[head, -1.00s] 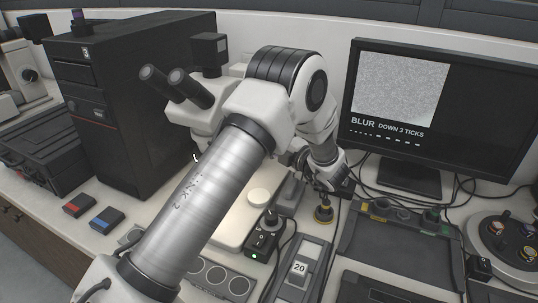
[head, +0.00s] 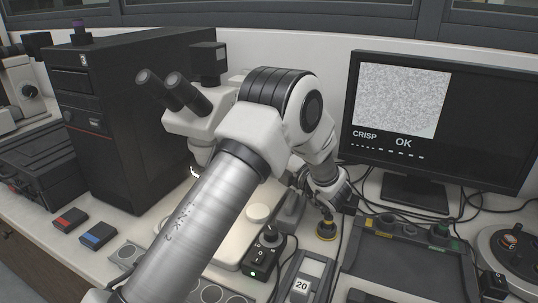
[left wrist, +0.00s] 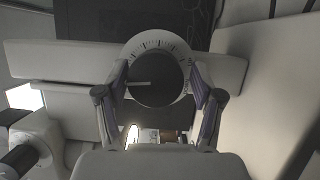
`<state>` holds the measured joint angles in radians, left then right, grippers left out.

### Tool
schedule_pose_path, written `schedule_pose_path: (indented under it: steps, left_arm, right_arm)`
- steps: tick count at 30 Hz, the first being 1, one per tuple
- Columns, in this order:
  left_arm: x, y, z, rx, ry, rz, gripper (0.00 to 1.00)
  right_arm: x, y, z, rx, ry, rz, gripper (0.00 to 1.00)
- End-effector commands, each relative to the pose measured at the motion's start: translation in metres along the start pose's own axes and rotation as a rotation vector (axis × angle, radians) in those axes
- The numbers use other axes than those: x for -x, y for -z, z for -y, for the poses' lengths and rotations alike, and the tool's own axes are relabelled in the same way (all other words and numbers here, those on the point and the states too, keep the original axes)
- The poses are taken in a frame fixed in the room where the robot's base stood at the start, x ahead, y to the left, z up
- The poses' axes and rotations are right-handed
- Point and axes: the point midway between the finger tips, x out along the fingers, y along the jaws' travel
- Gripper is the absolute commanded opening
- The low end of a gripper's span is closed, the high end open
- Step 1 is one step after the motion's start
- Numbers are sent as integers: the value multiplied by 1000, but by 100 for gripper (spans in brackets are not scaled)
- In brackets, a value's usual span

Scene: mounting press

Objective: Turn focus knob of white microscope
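The white microscope (head: 186,122) stands left of centre in the head view, with black eyepieces and a black camera on top. My left arm crosses in front and hides its focus knob there. In the left wrist view the round dark focus knob (left wrist: 157,84) sits on a white dial with black tick marks. Its pale pointer line points left. The fingers of my left gripper (left wrist: 160,72) stand on either side of the knob, close to its rim; contact is unclear. The monitor (head: 402,100) shows a grainy picture with "CRISP" and "OK". My right gripper is not in view.
A black computer tower (head: 120,125) stands left of the microscope. A small black control box (head: 265,250) with a green light and a grey tray (head: 405,255) lie in front. Red (head: 70,219) and blue (head: 97,235) blocks lie at the left. Cables run below the monitor.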

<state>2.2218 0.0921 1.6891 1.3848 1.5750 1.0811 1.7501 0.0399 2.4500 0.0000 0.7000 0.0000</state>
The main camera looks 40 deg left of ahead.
Motion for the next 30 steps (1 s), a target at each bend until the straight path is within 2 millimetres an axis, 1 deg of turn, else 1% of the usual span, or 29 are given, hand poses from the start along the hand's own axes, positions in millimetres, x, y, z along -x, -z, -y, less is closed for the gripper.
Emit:
schedule_pose_path:
  steps: [9, 11, 13, 17, 21, 24, 27, 30]
  left_arm:
    - [0, -1, -2, 4, -4, 1, 78]
    - [4, -2, -3, 4, -4, 3, 78]
    - [12, -2, -3, 3, -5, 4, 78]
    - [40, -3, -3, 3, -7, 7, 78]
    - [78, -2, -3, 4, -8, 8, 78]
    - [100, -2, -2, 3, -7, 7, 78]
    - [115, -2, -1, 3, -4, 4, 78]
    - [121, -1, -1, 3, -3, 3, 78]
  right_arm:
    - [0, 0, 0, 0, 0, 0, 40]
    - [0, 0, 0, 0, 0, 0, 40]
    - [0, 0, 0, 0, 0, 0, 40]
    - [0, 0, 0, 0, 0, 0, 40]
    - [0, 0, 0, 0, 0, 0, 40]
    - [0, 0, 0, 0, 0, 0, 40]
    - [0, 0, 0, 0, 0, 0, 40]
    - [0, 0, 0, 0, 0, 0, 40]
